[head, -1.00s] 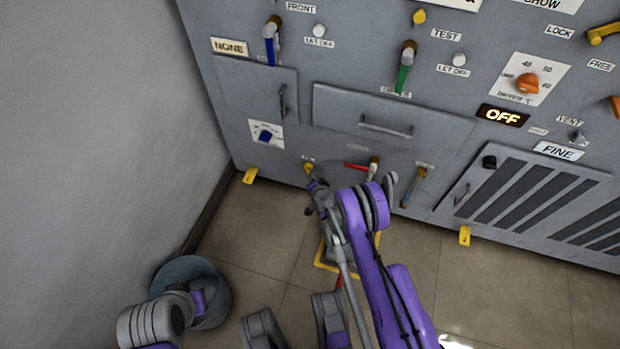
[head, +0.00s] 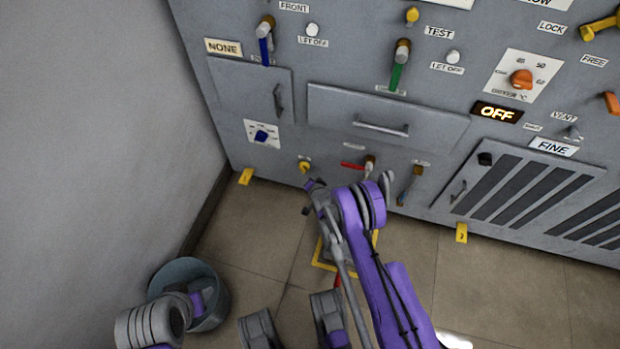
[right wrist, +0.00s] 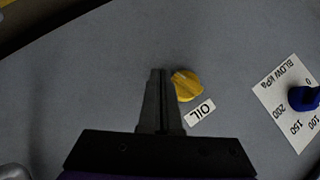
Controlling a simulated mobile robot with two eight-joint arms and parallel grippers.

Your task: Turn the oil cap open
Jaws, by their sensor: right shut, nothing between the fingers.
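The oil cap (head: 304,166) is a small yellow knob low on the grey panel. In the right wrist view the yellow cap (right wrist: 187,86) sits beside the "OIL" label (right wrist: 200,111). My right gripper (head: 309,184) is just below and in front of the cap in the head view. In the right wrist view its fingers (right wrist: 161,75) are shut together and empty, with the tips just left of the cap. Whether a finger touches the cap I cannot tell. My left arm shows at the lower left, but its fingers are not seen.
A blue knob (head: 262,136) on a white dial is left of the cap. A grey bucket (head: 217,297) stands on the tiled floor by the left wall (head: 90,130).

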